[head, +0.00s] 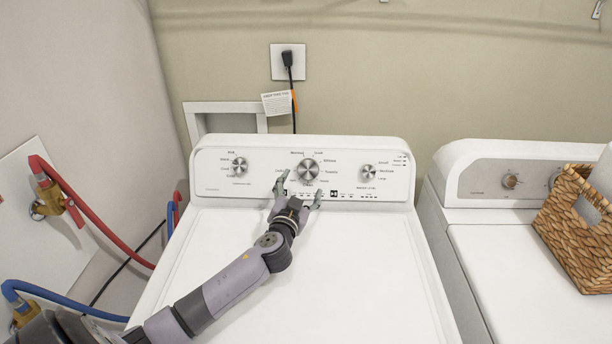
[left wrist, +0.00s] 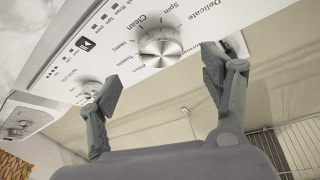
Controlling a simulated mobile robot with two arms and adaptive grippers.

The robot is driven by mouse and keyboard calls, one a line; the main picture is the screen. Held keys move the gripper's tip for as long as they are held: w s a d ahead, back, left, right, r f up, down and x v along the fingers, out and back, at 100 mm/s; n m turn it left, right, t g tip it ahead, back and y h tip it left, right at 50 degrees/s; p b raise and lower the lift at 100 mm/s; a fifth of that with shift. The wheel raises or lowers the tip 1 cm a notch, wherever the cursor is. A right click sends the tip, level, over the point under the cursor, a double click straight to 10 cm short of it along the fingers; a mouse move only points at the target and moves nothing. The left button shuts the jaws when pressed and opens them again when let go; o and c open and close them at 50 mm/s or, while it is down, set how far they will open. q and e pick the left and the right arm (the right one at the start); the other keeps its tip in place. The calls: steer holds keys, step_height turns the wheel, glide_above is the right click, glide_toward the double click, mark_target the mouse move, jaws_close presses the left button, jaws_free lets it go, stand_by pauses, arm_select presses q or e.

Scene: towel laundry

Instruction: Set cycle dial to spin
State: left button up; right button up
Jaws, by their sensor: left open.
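The cycle dial (head: 308,169) is the large round silver knob in the middle of the white washer's control panel (head: 218,180). It also shows in the left wrist view (left wrist: 160,47), with printed labels around it, among them Spin, Clean, Delicate and Towels. I cannot tell which label it points at. My left gripper (head: 300,187) is open just in front of and below the dial, with nothing between its fingers. In the left wrist view its two fingers (left wrist: 160,85) are spread to either side of the dial and look apart from it. My right gripper is not in view.
Smaller knobs flank the dial, one at left (head: 239,166) and one at right (head: 368,172). The washer lid (head: 340,260) is bare apart from my arm above it. A second machine (head: 480,230) with a wicker basket (head: 575,215) stands at right. Red and blue hoses (head: 95,222) hang at left.

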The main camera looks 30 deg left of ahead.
mark_target(307, 172)
arm_select(q)
steer(key=x, duration=0.6)
steer(key=shift+w+b, duration=0.15)
steer(key=shift+b, duration=0.25)
steer(key=shift+c, duration=0.5)
